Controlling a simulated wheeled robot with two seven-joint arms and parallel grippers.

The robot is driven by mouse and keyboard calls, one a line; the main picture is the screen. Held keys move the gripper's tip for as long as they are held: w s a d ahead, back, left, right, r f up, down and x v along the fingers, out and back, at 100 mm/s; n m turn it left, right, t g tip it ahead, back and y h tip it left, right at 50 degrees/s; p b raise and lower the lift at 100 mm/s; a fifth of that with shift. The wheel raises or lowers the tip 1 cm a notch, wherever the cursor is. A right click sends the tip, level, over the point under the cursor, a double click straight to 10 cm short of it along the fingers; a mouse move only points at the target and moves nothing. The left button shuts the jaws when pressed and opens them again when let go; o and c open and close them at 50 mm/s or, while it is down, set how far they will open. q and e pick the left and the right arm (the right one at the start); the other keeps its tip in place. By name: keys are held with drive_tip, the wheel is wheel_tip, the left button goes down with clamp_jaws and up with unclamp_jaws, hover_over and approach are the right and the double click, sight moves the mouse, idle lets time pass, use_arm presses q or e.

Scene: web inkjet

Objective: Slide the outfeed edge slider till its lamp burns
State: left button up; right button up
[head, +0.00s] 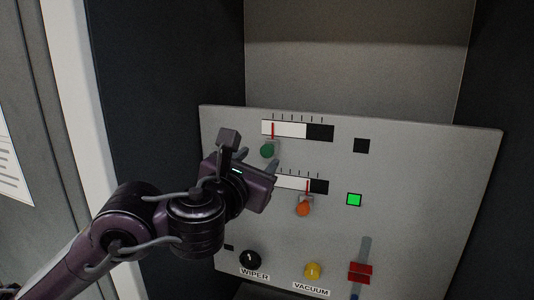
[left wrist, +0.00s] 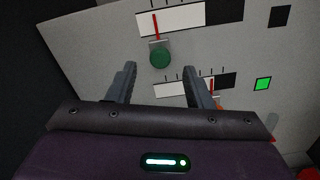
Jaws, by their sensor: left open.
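Two sliders show on the grey panel, and no name for either is readable. My left gripper (head: 250,153) is open at the upper slider. In the left wrist view, the green knob (left wrist: 160,57) shows just beyond and between its fingertips, with no clear contact. My right gripper is out of view.
My left arm covers the panel's left part. Dark walls flank the panel; its right side is clear.

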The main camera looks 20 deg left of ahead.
sight(266, 152)
use_arm(q)
drive_tip(key=w, duration=0.6)
drive_tip(key=shift+w+d+b, duration=0.1)
drive_tip(key=shift+w+b, duration=0.1)
drive_tip(key=shift+b, duration=0.2)
drive_tip(key=shift+c, duration=0.3)
